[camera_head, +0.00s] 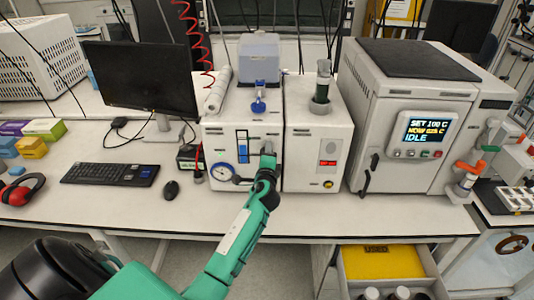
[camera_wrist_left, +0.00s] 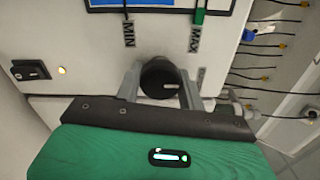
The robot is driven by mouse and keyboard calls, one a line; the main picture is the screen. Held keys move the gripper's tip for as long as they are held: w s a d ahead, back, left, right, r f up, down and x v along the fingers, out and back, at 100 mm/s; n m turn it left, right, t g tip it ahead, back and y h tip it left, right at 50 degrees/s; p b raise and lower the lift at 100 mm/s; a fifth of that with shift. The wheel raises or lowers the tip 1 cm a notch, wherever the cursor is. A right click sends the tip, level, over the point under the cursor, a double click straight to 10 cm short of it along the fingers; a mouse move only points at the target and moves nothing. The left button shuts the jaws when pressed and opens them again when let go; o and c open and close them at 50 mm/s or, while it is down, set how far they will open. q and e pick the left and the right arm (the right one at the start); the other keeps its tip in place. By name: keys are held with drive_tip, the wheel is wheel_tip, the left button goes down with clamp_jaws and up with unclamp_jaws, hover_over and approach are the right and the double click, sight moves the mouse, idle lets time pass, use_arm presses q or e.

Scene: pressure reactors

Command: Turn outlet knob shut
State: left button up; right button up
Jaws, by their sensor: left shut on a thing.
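A black round knob (camera_wrist_left: 158,78) with a pale mark sits on the white front panel of the pressure unit (camera_head: 214,135). My left gripper (camera_wrist_left: 160,90) has one finger on each side of this knob and is shut on it. A label beside the right finger is partly hidden and I cannot read it. In the head view my left gripper (camera_head: 267,155) is at the right part of the unit's front and hides the knob. My right gripper is not in view.
A second white unit (camera_head: 318,145) stands close on the right. A keyboard (camera_head: 110,174) and mouse (camera_head: 171,189) lie on the left bench.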

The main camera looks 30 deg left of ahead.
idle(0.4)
use_arm(q)
drive_tip(key=o, duration=0.9)
drive_tip(key=shift+o, duration=0.3)
drive_tip(key=b+v, duration=0.4)
drive_tip(key=v, duration=0.9)
drive_tip(key=shift+s+d, duration=0.25)
drive_tip(key=shift+d, duration=0.05)
drive_tip(key=shift+f, duration=0.1)
